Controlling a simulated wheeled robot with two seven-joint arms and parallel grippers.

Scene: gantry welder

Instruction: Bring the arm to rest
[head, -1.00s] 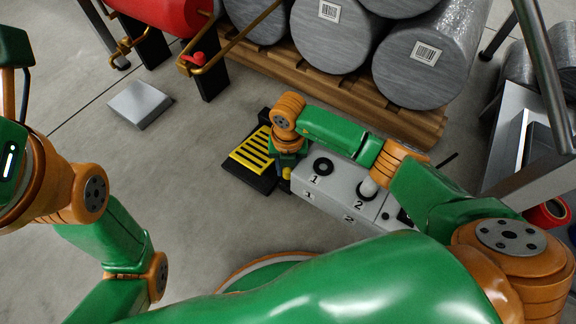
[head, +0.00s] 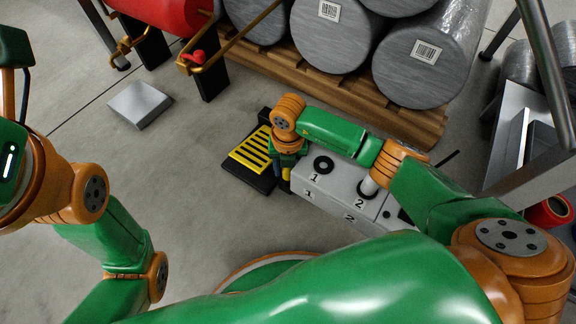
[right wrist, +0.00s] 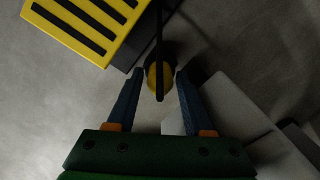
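My right arm reaches over the grey control box (head: 325,183), which bears the numbers 1 and 2. My right gripper (head: 284,176) points down between this box and a black pedal-like unit with a yellow slotted top (head: 262,150). In the right wrist view, its two blue fingers (right wrist: 156,82) are apart. A yellow rounded part crossed by a dark bar (right wrist: 158,78) shows between and beyond the fingertips, with gaps on both sides; contact cannot be told. My left arm is folded at the left edge, and its fingers do not show.
Grey wrapped cylinders (head: 420,70) lie on a wooden pallet (head: 345,92) behind the right arm. A red tank (head: 165,15) with brass pipes stands at the back left. A metal-framed bench (head: 515,140) is at right. Floor around a small grey plate (head: 140,104) is clear.

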